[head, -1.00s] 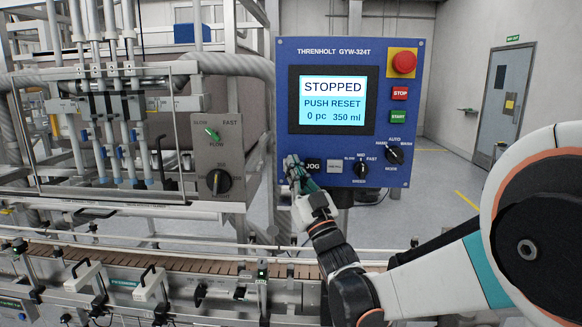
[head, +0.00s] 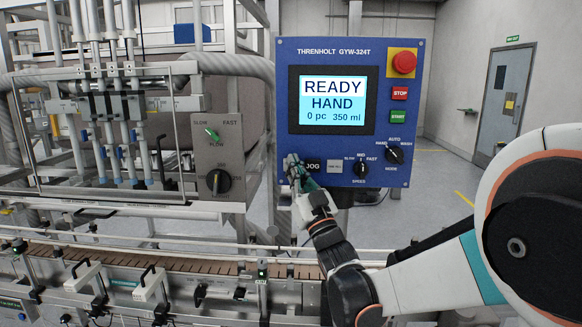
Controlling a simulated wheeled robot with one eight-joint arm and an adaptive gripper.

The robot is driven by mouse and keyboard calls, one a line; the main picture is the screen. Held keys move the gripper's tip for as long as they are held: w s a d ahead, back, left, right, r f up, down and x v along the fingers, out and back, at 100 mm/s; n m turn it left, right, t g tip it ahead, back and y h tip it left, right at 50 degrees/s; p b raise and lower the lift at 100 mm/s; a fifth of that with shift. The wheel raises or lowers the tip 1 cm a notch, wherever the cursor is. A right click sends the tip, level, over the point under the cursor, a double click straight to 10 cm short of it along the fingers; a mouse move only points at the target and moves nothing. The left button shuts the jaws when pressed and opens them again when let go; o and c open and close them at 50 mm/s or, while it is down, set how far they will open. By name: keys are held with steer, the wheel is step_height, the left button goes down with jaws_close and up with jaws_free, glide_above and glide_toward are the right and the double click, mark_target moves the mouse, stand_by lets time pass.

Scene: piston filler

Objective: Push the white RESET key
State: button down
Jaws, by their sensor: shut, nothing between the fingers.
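The blue control panel (head: 350,60) stands upright at the centre. Its screen (head: 332,103) reads READY, HAND, 0 pc, 350 ml. My gripper (head: 291,163) is shut, with its fingertips at the panel's lower left corner, left of the black JOG key (head: 313,165). The white RESET key cannot be made out; the fingers cover that corner of the key row. The tips look to be on or very close to the panel face; I cannot tell which.
A grey key (head: 334,166) and black SPEED knob (head: 359,167) sit right of JOG. The red mushroom button (head: 404,62), STOP key (head: 400,93), START key (head: 398,116) and MODE knob (head: 394,154) line the right side. A conveyor (head: 180,262) runs below.

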steer(key=shift+s, duration=0.8)
steer(key=shift+s, duration=0.1)
steer(key=s, duration=0.4)
steer(key=shift+s, duration=0.4)
stand_by(0.5)
